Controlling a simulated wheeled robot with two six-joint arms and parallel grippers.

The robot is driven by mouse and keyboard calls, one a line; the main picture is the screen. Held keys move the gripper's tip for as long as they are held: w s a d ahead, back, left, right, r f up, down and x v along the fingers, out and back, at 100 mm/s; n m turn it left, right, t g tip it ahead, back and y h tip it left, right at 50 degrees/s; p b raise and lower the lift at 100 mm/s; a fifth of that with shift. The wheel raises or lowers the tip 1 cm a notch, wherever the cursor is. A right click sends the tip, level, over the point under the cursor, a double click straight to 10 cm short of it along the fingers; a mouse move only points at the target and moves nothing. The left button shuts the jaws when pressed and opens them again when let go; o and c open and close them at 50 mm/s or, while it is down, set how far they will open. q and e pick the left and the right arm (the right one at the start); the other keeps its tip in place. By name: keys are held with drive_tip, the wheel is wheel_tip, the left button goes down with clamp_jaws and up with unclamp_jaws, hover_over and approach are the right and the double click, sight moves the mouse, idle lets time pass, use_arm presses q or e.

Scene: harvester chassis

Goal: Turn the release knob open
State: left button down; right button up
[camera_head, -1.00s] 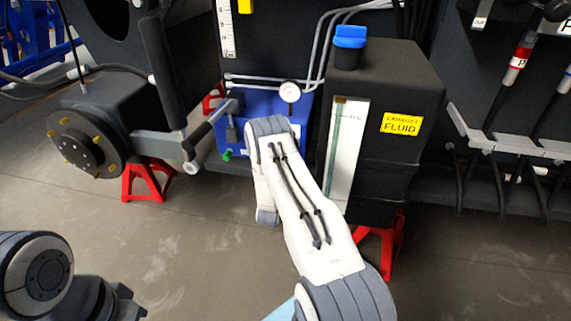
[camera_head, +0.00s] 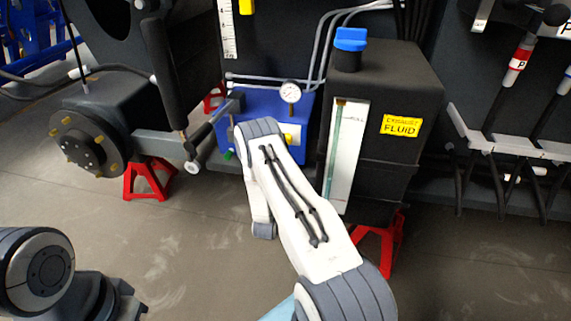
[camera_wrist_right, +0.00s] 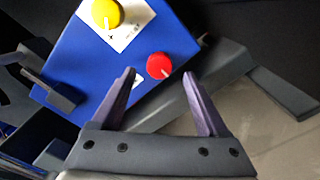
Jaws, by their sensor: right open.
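A blue box (camera_head: 305,112) has a yellow knob (camera_head: 289,139) on its front, partly showing past my right arm, and a green knob (camera_head: 229,154) low on its left. In the right wrist view the blue box (camera_wrist_right: 136,62) shows a yellow knob (camera_wrist_right: 105,13) on a white plate and a red knob (camera_wrist_right: 159,65) with a white pointer mark. My right gripper (camera_wrist_right: 158,75) is open and empty, its fingertips on either side of the red knob in the picture; the distance to it is unclear. In the head view my right arm hides this gripper. My left gripper is not seen.
A pressure gauge (camera_head: 290,92) stands on top of the blue box. A grey lever with a dark grip (camera_head: 206,132) sticks out at its left. A black fluid tank (camera_head: 395,90) stands close on the right. Red stands (camera_head: 148,180) are on the floor.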

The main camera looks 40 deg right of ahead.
drive_tip(key=v, duration=0.6)
drive_tip(key=shift+p, duration=0.45)
